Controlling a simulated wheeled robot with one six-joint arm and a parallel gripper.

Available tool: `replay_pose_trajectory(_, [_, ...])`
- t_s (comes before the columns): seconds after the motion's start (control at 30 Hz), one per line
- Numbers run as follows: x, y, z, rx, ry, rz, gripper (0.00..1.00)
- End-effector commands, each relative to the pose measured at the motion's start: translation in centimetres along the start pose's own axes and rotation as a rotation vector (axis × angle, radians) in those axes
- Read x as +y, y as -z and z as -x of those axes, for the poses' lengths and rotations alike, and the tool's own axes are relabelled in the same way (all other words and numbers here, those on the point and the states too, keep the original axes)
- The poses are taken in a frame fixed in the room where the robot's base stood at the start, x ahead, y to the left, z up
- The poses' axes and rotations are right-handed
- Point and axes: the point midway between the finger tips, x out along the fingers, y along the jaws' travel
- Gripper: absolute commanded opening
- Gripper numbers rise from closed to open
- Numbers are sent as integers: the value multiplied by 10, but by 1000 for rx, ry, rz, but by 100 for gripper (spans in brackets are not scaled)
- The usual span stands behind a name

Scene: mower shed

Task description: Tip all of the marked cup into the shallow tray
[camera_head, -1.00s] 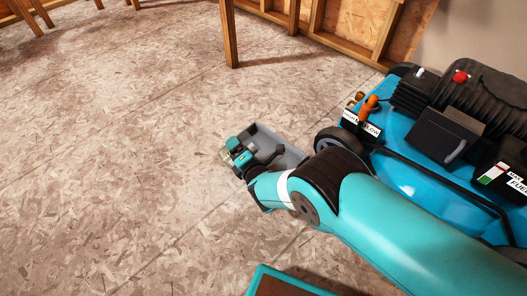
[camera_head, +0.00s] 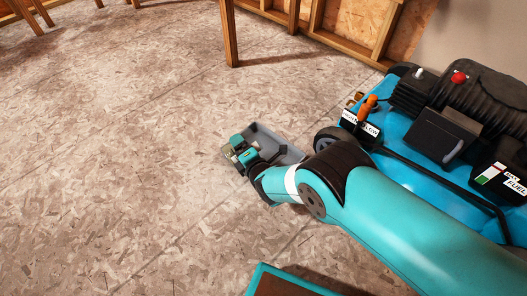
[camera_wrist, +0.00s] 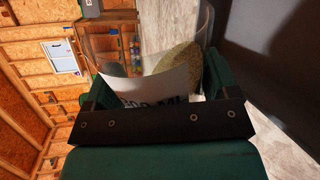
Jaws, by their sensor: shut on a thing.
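The marked cup is clear, with a white label (camera_wrist: 155,88) whose dark lettering is partly cut off by my gripper in the wrist view. Yellowish-tan contents (camera_wrist: 182,62) show inside it, lying to one side, and the cup looks tilted. My gripper (camera_head: 241,153) is shut on the cup, with a green finger on either side of it in the wrist view (camera_wrist: 157,88). The shallow grey tray (camera_head: 279,145) is on the floor, partly hidden behind my gripper and arm. My gripper is at the tray's left end in the head view; its height above the tray is unclear.
A blue mower (camera_head: 410,185) with a black engine stands just right of the tray, close to my arm. Wooden legs (camera_head: 229,35) stand at the back. A teal-edged thing (camera_head: 262,278) is at the bottom. The floor (camera_head: 110,160) to the left is clear.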

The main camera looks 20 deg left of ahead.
Motion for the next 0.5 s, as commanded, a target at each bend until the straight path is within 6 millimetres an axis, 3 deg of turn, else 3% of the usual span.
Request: replay_pose_trajectory(0.5, [-3,-7,-1,12,-2,-69,48])
